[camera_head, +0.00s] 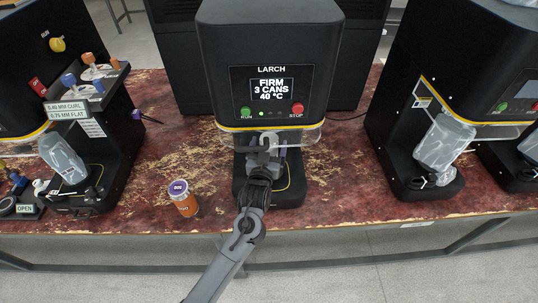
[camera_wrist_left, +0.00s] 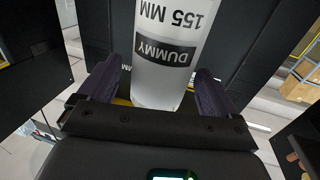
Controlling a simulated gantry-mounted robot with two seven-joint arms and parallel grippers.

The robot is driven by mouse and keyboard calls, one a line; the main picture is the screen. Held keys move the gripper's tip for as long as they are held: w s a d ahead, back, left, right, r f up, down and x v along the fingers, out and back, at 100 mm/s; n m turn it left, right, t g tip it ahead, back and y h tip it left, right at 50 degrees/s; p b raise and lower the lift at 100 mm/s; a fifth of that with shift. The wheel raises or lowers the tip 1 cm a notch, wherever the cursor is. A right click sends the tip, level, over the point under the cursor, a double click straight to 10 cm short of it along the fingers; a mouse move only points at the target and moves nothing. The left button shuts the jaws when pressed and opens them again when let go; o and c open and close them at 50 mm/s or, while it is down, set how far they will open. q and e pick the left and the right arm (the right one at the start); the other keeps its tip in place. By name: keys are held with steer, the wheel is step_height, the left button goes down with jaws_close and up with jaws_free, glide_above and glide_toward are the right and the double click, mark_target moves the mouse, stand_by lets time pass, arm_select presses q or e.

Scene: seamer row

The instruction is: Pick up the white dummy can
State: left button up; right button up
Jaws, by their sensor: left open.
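The white dummy can (camera_wrist_left: 167,75) shows large in the left wrist view, with a black DUMMY band and 155 MM print upside down. My left gripper (camera_wrist_left: 158,82) is open, with one dark finger on each side of the can. I cannot tell whether either finger touches it. In the head view my left gripper (camera_head: 262,160) reaches in at the front of the middle LARCH machine (camera_head: 270,60), over its black base. There the can is mostly hidden by the gripper and the clear guard. My right gripper is not in view.
Other black machines stand left and right (camera_head: 415,105). A clear guard (camera_head: 310,136) hangs under the middle machine's head.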

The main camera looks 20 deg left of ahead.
arm_select(q)
steer(key=shift+w+a, duration=0.1)
steer(key=shift+w, duration=0.35)
steer(key=c, duration=1.1)
steer(key=shift+c, duration=0.4)
steer(key=shift+r, duration=0.1)
